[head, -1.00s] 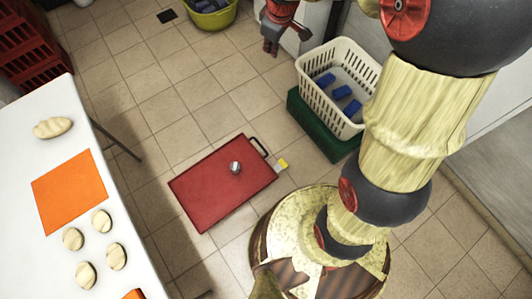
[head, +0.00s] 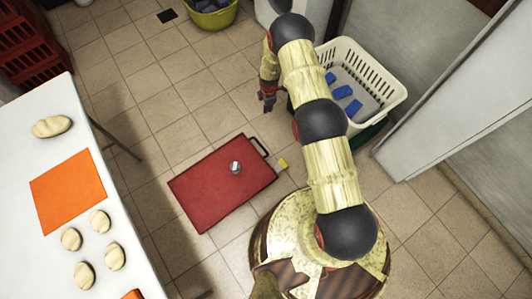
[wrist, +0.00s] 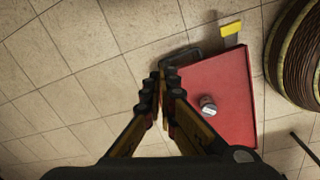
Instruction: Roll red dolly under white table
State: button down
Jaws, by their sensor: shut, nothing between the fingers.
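The red dolly (head: 215,195) lies flat on the tiled floor between the white table and my base. A small metal can (head: 235,167) stands on it. A dark handle (head: 259,146) sticks out at its upper right corner, with a yellow tag (head: 282,163) beside it. The white table (head: 120,240) is at the left, its near edge apart from the dolly. My gripper (head: 268,100) is above the floor, beyond the handle. In the wrist view my gripper (wrist: 160,98) is shut and empty, with the red dolly (wrist: 225,75) to its right and the handle (wrist: 180,57) just past the fingertips.
A cream basket (head: 392,95) with several blue items sits on a green crate (head: 368,137) right of my arm. A yellow-green tub (head: 212,18) and red crates (head: 30,60) are farther back. Bread and an orange mat (head: 68,190) lie on the table. Floor beyond the dolly is clear.

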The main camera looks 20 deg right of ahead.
aim_at(266, 152)
jog(key=s+f+n+b, duration=0.1)
jog(key=s+f, duration=0.2)
jog(key=f, duration=0.7)
jog(key=s+a+f+n+b, duration=0.1)
jog(key=s+f+b, duration=0.1)
jog(key=f, duration=0.8)
jog(key=s+a+f+n+g+b, duration=0.1)
jog(key=s+f, duration=0.3)
jog(key=f, duration=0.6)
jog(key=shift+s+a+f+n+b, duration=0.15)
jog(key=shift+s+f+n+b, duration=0.15)
jog(key=shift+b, duration=0.35)
jog(key=shift+s+a, duration=0.25)
jog(key=shift+a, duration=0.45)
jog(key=shift+r, duration=0.1)
